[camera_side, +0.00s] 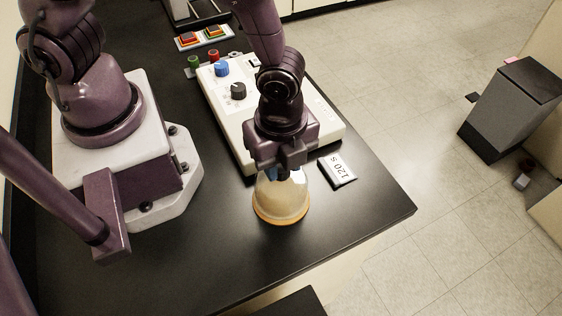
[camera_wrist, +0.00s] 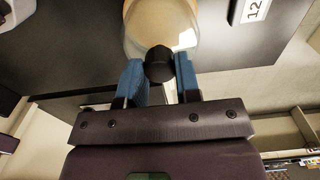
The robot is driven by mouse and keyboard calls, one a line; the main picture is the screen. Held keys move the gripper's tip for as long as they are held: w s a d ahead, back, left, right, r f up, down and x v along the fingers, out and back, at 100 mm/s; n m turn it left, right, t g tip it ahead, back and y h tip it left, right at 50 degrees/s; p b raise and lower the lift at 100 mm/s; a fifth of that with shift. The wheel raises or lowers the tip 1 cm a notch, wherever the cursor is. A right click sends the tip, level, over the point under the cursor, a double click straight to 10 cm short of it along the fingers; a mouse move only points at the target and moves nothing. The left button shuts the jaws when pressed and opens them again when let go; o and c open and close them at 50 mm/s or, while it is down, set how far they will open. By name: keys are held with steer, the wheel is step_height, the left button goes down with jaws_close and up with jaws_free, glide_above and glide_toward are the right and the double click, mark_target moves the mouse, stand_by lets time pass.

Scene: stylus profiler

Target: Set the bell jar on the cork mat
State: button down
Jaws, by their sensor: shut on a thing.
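The bell jar (camera_side: 281,199) is a clear dome, upright near the front edge of the black bench. My gripper (camera_side: 280,174) is above it with its fingers at the jar's top. In the wrist view, the blue fingers of my gripper (camera_wrist: 160,72) are shut on the jar's black knob (camera_wrist: 158,64), and the jar (camera_wrist: 158,24) extends beyond it. The cork mat (camera_side: 284,221) shows as a tan-orange rim around the jar's base. The jar is over or on the mat; I cannot tell whether they touch. The rest of the mat is hidden by the jar.
A white control box (camera_side: 222,112) with blue and dark knobs stands behind my gripper. A small "120 s" card (camera_side: 338,169) lies right of the jar. Coloured buttons (camera_side: 204,36) sit at the back. The bench (camera_side: 215,255) is clear to the front left; its edge is nearby.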

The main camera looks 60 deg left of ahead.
steer(key=shift+f, duration=0.4)
steer(key=shift+f, duration=0.1)
steer(key=c, duration=0.8)
jaws_free()
step_height(320, 180, up, 12)
steer(key=shift+s+a+r+n+t, duration=0.5)
steer(key=shift+a+r+n+t, duration=0.45)
steer(key=shift+a+r+n, duration=1.7)
steer(key=shift+s+a+r+n+t, duration=0.45)
steer(key=shift+a+r+n+t, duration=0.45)
steer(key=shift+a+r+n, duration=1.75)
steer(key=shift+s+a+r+n+t, duration=0.5)
steer(key=shift+a+r+n+t, duration=0.45)
steer(key=shift+a+r+n, duration=1.7)
